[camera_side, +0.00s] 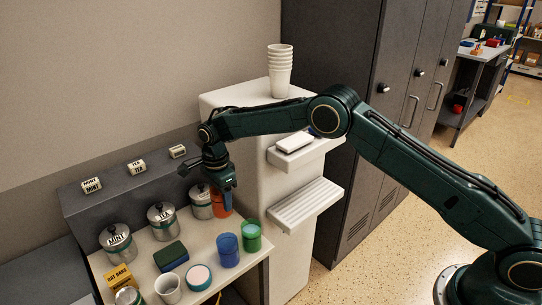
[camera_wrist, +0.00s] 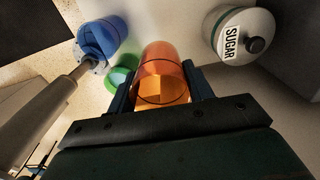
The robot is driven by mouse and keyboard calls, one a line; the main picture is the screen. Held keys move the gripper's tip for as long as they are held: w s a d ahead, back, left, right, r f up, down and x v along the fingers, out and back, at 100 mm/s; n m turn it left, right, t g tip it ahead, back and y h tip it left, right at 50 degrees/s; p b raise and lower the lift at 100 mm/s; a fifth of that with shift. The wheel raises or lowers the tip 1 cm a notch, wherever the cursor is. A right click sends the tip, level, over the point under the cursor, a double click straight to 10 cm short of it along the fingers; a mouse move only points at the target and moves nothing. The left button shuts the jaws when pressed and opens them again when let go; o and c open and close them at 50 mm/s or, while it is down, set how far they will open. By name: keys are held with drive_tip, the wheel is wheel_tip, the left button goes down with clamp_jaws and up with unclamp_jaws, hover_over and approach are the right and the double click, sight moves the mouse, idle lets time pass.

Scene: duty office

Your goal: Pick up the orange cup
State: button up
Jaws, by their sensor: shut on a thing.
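The orange cup (camera_side: 221,205) is see-through and stands upright, or nearly so, at the back right of the small table. My gripper (camera_side: 222,184) is above it with its fingers down at the cup. In the wrist view the orange cup (camera_wrist: 162,75) sits between the two fingers of my gripper (camera_wrist: 163,90), one on each side, and they are shut on it. I cannot tell whether the cup's base touches the table.
A blue cup (camera_side: 228,250) and a green cup (camera_side: 250,236) stand in front of the orange cup. A sugar jar (camera_wrist: 242,34) is close beside it. Tea (camera_side: 162,222) and mint (camera_side: 118,243) jars stand further left. A white dispenser (camera_side: 300,245) is at the right.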

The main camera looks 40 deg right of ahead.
wheel_tip(320, 180, up, 10)
drive_tip(key=shift+r, duration=0.2)
